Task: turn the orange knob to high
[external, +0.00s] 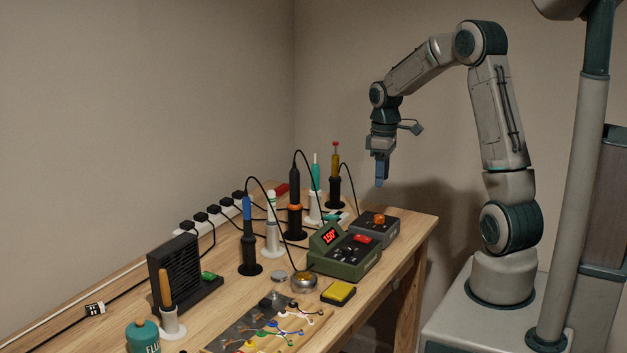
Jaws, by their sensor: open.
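The orange knob (379,220) sits on top of a small dark grey box (368,227) near the right end of the workbench. The knob looks round; its pointer setting is too small to read. My gripper (380,180) hangs from my arm, pointing down, above and slightly behind the knob in the picture, apart from it. It holds nothing that I can see. The gap between its fingers is hard to make out from this side.
A green station (345,262) with a red 150° display stands left of the grey box. Several soldering irons in stands, such as the orange-ringed one (295,205), and looping cables crowd the left. A yellow sponge tray (338,292) lies in front. Free air surrounds my gripper.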

